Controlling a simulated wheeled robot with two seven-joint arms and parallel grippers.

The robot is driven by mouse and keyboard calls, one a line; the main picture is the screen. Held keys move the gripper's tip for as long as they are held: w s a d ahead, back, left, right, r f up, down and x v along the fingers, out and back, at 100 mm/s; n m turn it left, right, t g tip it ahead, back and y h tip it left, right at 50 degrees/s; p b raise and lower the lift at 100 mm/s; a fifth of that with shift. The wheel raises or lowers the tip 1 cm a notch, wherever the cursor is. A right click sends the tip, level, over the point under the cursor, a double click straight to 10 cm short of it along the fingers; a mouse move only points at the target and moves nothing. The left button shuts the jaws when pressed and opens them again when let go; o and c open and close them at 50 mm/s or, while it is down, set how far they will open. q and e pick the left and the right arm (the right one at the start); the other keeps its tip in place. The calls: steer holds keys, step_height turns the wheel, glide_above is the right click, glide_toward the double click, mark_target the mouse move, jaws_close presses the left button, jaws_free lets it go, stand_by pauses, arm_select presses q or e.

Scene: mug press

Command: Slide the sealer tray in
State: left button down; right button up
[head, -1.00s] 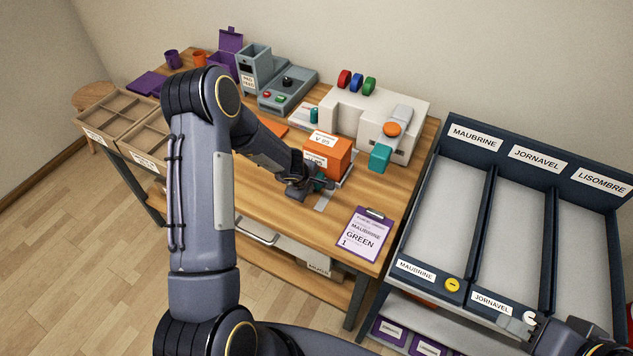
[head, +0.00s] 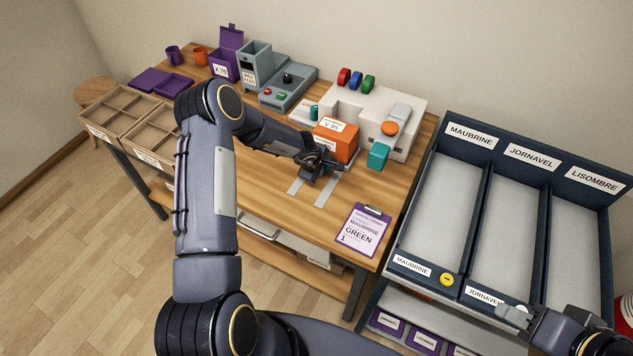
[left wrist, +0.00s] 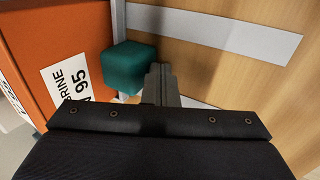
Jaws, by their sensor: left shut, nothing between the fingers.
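The sealer (head: 385,115) is a white machine with an orange knob at the back of the table. An orange box (head: 337,142) with a white label stands at its front opening; the tray under it is mostly hidden. Two pale rails (head: 327,188) run out from the sealer towards the table's front. My left gripper (head: 326,165) is shut and empty at the box's near side. In the left wrist view its fingertips (left wrist: 160,85) are beside a teal block (left wrist: 130,66), close to the orange box (left wrist: 62,55); contact is unclear. My right gripper (head: 514,317) is at the lower right.
A purple order clipboard (head: 363,230) lies on the table right of the rails. A dark labelled rack (head: 480,215) stands at the right. Divided wooden boxes (head: 125,115) and a grey machine (head: 288,88) are at the left and back. My left arm crosses over the table.

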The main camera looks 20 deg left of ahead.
arm_select(q)
steer(key=shift+w, duration=0.75)
steer(key=shift+s+b, duration=0.4)
steer(key=shift+s, duration=1.1)
steer(key=shift+r+p, duration=0.55)
steer(key=shift+r, duration=1)
step_height(320, 180, up, 6)
steer(key=shift+f, duration=0.1)
